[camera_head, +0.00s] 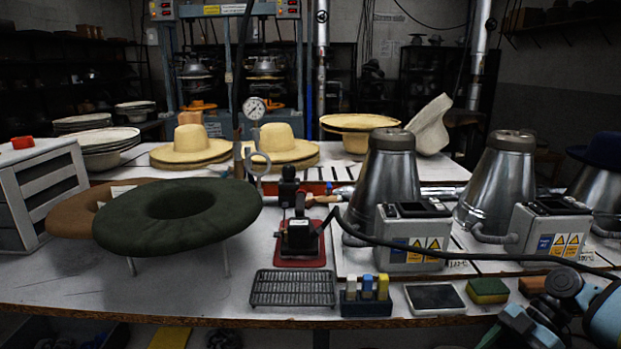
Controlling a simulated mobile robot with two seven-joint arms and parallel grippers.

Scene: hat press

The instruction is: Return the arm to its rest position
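Part of my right arm (605,315), blue and dark grey, shows at the bottom right corner. It is in front of the table's front edge, near the sponges. Its rounded joint (563,283) is at the top of the visible part. My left arm and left gripper are not in view. The work table (80,285) spans the picture.
A black wire rack (293,288), brush holder (366,303), dark pad (434,298) and sponge (487,290) line the front edge. Metal steamers (390,185) with control boxes (414,257) stand behind.

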